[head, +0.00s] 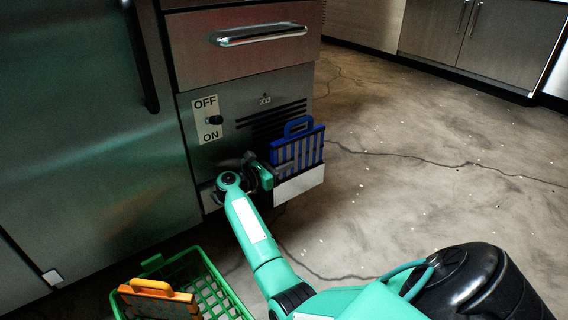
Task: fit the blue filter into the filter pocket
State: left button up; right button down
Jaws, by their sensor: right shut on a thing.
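The blue filter (311,150) has a slatted face and a loop handle on top. It stands upright at the lower right of the steel unit, handle up. The pale filter pocket (300,185) covers its lower edge; I cannot tell how deep the filter sits in it. My right gripper (262,168) is at the left edge of the blue filter and is shut on it. The fingertips are small and partly hidden by the wrist. My left gripper is not in view.
A green basket (215,274) at the bottom left holds an orange filter (158,290). An OFF/ON switch panel (207,119) and dark vent slots sit on the unit above my gripper. The floor (420,190) to the right is open.

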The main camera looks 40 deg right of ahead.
jog(key=shift+f, duration=0.45)
dwell(1.0)
jog(key=shift+r, duration=0.15)
jog(key=shift+r+p, duration=0.65)
jog(key=shift+r, duration=0.45)
jog(key=shift+r, duration=0.1)
jog(key=shift+b, duration=0.35)
